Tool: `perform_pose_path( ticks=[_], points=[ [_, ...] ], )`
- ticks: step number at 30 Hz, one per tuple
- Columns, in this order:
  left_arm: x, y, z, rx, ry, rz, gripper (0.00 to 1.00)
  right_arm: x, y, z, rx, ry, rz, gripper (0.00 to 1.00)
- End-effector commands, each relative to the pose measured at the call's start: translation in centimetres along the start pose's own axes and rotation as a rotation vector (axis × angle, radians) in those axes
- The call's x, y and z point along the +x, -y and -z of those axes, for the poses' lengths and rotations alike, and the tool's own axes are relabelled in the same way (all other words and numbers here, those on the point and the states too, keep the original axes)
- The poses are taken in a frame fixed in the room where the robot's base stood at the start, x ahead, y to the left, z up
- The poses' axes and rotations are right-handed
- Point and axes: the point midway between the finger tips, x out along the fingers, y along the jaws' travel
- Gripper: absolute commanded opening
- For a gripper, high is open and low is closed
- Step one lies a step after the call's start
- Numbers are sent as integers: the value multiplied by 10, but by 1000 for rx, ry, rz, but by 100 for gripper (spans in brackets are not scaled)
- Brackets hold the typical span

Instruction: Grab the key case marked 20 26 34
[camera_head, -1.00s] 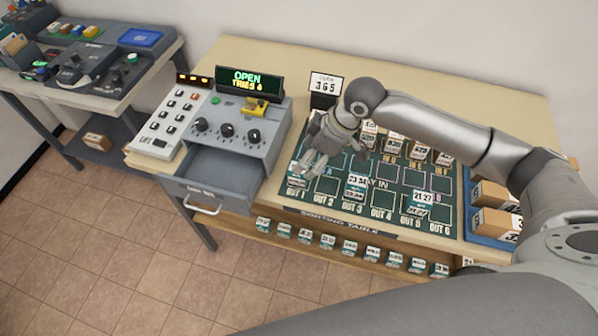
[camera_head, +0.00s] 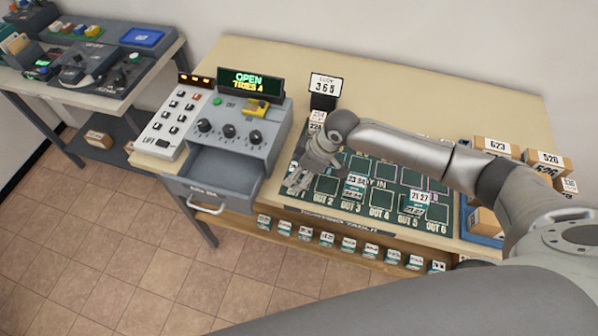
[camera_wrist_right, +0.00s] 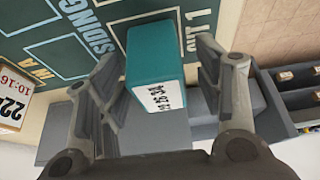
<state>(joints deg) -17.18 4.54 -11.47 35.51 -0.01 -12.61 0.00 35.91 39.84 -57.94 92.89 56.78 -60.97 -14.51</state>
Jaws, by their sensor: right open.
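A teal key case (camera_wrist_right: 155,60) with a white label shows in the right wrist view. Its label is turned upside down and its digits seem to read 20 26 34. My right gripper (camera_wrist_right: 155,72) is open, with one finger on each side of the case; I cannot tell whether they touch it. In the head view my right gripper (camera_head: 299,182) points down over the OUT 1 square of the green sorting mat (camera_head: 325,186) and mostly hides the case there. My left gripper is not in view.
Other labelled cases stand on the mat, one near OUT 3 (camera_head: 354,187) and one near OUT 5 (camera_head: 418,202). A grey console (camera_head: 240,135) with an open drawer (camera_head: 215,172) is left of the gripper. Cardboard boxes (camera_head: 490,147) stand at the right. Several cases line the lower shelf.

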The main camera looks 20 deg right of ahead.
Motion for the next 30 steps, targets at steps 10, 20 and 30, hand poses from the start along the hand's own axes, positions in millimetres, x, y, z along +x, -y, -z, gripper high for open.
perform_pose_path(
  ticks=[10,20,30],
  points=[
    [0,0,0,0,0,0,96,0,0,0,0,1,0,21],
    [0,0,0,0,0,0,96,-1,0,0,0,0,0,10],
    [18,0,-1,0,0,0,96,-24,-2,12,-2,-5,-4,10]
  ],
)
